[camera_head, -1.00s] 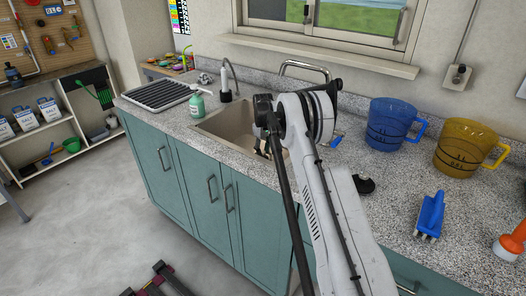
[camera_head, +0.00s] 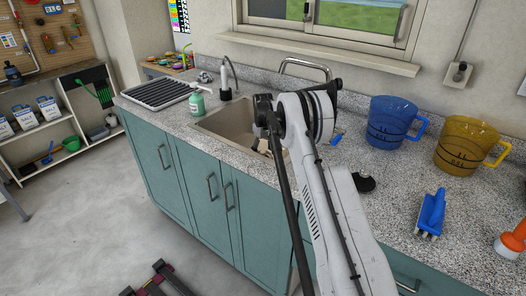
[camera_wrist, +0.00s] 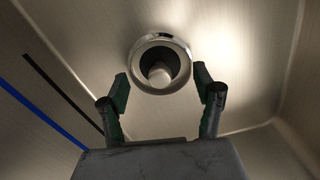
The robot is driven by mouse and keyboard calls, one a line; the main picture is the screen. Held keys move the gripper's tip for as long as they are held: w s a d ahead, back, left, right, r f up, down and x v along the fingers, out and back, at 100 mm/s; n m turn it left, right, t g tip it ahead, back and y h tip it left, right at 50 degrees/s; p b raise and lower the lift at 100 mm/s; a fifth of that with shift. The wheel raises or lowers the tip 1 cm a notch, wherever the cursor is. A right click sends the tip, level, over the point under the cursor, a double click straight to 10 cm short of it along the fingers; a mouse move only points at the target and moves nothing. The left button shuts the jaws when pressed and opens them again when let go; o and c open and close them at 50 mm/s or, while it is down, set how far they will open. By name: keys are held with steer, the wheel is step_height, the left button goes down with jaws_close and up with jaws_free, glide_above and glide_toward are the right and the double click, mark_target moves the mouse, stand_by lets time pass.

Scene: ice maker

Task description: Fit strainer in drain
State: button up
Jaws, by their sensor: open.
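The drain (camera_wrist: 137,55) is a shiny metal ring around a dark opening in the floor of the sink (camera_head: 228,122). A pale, round-ended post (camera_wrist: 160,75) stands in the middle of the opening. I cannot tell whether it is the strainer's knob or part of the drain. My gripper (camera_wrist: 160,88) is open, with its two dark fingers apart on either side of the ring's near edge in the wrist view. Nothing shows held between them.
Sink walls surround my gripper.

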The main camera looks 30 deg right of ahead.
steer(key=shift+r, duration=0.1)
step_height(320, 180, up, 12)
stand_by(0.6)
stand_by(0.4)
step_height(320, 180, up, 12)
steer(key=p, duration=0.5)
glide_above(263, 152)
steer(key=shift+w+d, duration=0.1)
stand_by(1.6)
stand_by(0.4)
